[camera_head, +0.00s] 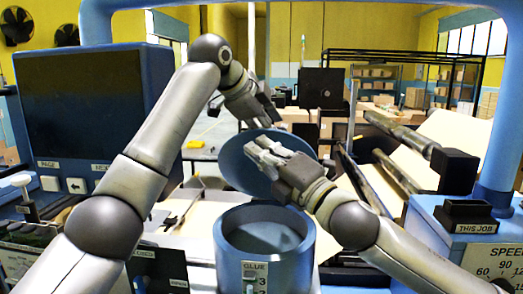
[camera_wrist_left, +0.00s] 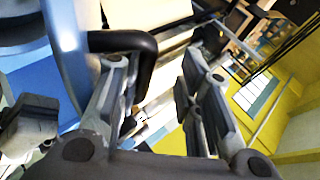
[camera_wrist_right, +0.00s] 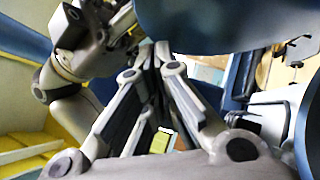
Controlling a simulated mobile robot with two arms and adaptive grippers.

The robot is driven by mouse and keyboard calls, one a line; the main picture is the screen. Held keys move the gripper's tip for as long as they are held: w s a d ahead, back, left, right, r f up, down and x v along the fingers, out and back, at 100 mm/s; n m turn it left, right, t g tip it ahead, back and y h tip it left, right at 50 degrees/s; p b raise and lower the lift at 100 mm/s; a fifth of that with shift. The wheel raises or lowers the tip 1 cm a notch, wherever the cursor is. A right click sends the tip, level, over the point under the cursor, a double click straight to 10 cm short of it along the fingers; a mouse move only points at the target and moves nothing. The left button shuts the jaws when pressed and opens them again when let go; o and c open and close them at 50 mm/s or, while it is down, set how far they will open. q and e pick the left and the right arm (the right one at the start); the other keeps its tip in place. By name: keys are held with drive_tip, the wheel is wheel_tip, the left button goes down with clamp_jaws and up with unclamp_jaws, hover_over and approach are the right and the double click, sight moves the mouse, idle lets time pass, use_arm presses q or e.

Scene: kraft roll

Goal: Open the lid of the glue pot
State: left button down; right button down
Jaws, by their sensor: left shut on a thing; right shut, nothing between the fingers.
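The blue glue pot (camera_head: 300,255) stands at the bottom centre of the head view, its mouth uncovered. Part of it shows at the right edge of the right wrist view (camera_wrist_right: 308,135). Its round blue lid (camera_head: 236,165) is tilted up above the back rim; its underside also shows in the right wrist view (camera_wrist_right: 230,22). My left gripper (camera_head: 268,118) is behind the lid, shut on the lid's black handle (camera_wrist_left: 125,41), seen in the left wrist view. My right gripper (camera_head: 258,152) is shut and empty in front of the lid, overlapping it in the picture.
A dark screen panel (camera_head: 80,105) on a blue housing stands at left. A blue frame arches overhead. At right are a black roller arm and a speed control box (camera_head: 485,255). Pale paper (camera_head: 460,135) lies behind. My two arms flank the pot closely.

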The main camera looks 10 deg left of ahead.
use_arm(q)
drive_tip(key=shift+w+a+r, duration=0.2)
drive_tip(key=shift+w+r, duration=0.1)
use_arm(e)
drive_tip(key=shift+w+r, duration=0.4)
drive_tip(key=shift+w, duration=0.15)
use_arm(q)
drive_tip(key=c, duration=1.7)
unclamp_jaws()
drive_tip(key=shift+o, duration=0.5)
drive_tip(key=shift+w+d+f, duration=0.1)
drive_tip(key=shift+w+f, duration=0.1)
drive_tip(key=shift+w, duration=0.15)
use_arm(e)
drive_tip(key=shift+w+d+f, duration=0.1)
drive_tip(key=shift+w, duration=0.2)
use_arm(q)
drive_tip(key=shift+s+f, duration=0.1)
use_arm(e)
drive_tip(key=shift+s, duration=0.1)
use_arm(q)
drive_tip(key=shift+c, duration=0.3)
drive_tip(key=shift+s, duration=0.1)
